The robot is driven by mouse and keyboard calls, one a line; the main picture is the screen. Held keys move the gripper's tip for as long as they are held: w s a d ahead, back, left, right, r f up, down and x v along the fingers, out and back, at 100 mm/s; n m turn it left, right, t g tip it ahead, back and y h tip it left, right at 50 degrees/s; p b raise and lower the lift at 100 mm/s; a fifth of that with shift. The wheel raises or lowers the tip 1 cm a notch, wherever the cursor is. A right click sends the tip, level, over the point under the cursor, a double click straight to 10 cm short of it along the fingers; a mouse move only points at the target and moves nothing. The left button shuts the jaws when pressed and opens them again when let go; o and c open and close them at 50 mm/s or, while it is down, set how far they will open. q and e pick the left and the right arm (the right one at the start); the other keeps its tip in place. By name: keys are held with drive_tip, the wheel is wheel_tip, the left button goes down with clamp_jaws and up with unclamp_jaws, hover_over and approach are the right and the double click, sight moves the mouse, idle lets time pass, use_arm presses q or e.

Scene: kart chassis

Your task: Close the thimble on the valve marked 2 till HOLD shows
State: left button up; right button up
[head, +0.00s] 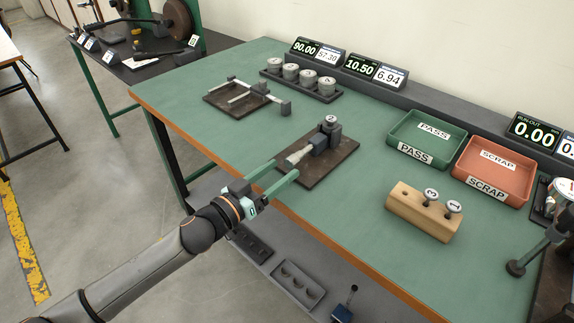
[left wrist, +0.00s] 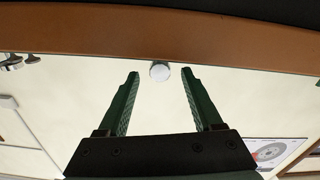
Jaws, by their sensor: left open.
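The valve marked 2 (head: 331,122) stands upright at the far end of a micrometer (head: 318,144) mounted on a dark plate (head: 336,166). The silver thimble (head: 297,157) points toward the table's front-left edge. My left gripper (head: 284,171) is open just short of the thimble, its fingers pointing at it. In the left wrist view a round silver end (left wrist: 160,71), which looks like the thimble's end, sits between and just beyond the open fingertips (left wrist: 160,76). Nothing is gripped. My right gripper is out of view.
A wooden block (head: 424,212) holds valves marked 3 and 1. Green PASS (head: 430,128) and red SCRAP (head: 493,160) trays stand right. Displays (head: 375,71) along the back show numbers; I read no HOLD. Another fixture (head: 245,98) lies back left. The orange table edge (head: 270,209) runs under my gripper.

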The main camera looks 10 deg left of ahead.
sight(289, 165)
use_arm(q)
drive_tip(key=shift+x, duration=1.6)
clamp_jaws()
